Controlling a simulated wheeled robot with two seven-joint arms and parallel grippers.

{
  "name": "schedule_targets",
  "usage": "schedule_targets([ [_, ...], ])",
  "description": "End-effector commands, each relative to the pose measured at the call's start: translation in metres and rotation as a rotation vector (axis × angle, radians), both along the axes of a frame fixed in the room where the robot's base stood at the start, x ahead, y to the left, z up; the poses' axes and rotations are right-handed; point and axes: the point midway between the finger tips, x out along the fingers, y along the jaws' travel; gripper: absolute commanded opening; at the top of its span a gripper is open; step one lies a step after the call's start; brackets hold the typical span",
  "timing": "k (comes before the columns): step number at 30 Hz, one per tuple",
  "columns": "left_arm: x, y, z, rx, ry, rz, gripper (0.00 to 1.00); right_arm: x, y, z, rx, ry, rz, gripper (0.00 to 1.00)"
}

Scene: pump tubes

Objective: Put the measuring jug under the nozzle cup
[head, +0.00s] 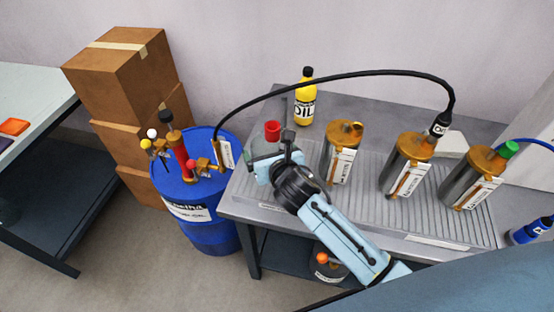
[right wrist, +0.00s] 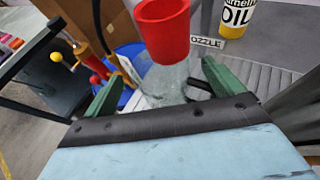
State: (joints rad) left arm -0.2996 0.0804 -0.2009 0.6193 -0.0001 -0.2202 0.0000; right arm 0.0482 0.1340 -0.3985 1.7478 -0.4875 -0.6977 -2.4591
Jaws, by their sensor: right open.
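A red cup (head: 272,130), which looks like the nozzle cup, is at the left end of the grey bench. It also shows in the right wrist view (right wrist: 163,30). A clear glass vessel, apparently the measuring jug (right wrist: 165,85), is below the red cup. In the head view the glass (head: 262,147) is partly hidden by my gripper. My right gripper (head: 269,152) is open at the jug. Its green fingers are on either side of the glass in the right wrist view (right wrist: 163,74); I cannot tell whether they touch it. My left gripper is not in view.
A blue drum (head: 215,236) with valves stands left of the bench. A black hose (head: 340,76) arches from it to a metal pump cylinder (head: 405,165). Other cylinders stand on the ribbed bench top. A yellow oil bottle (head: 305,100) stands behind the red cup. Cardboard boxes (head: 115,75) are stacked left.

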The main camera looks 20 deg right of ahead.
Motion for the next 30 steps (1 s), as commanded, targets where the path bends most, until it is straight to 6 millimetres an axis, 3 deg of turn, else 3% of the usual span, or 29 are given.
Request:
schedule_targets([
  [6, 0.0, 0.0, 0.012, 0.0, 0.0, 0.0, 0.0, -0.044, 0.0, 0.019, -0.001, 0.001, 0.002, 0.93],
  [12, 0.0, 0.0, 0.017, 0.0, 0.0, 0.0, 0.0, -0.073, 0.0, 0.031, -0.001, 0.0, 0.0, 0.93],
  [18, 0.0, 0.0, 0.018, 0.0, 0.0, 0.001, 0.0, -0.084, 0.0, 0.035, 0.0, -0.001, 0.0, 0.93],
  [30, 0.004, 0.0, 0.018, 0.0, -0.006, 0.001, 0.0, -0.084, 0.0, 0.033, 0.006, 0.003, -0.003, 0.93],
])
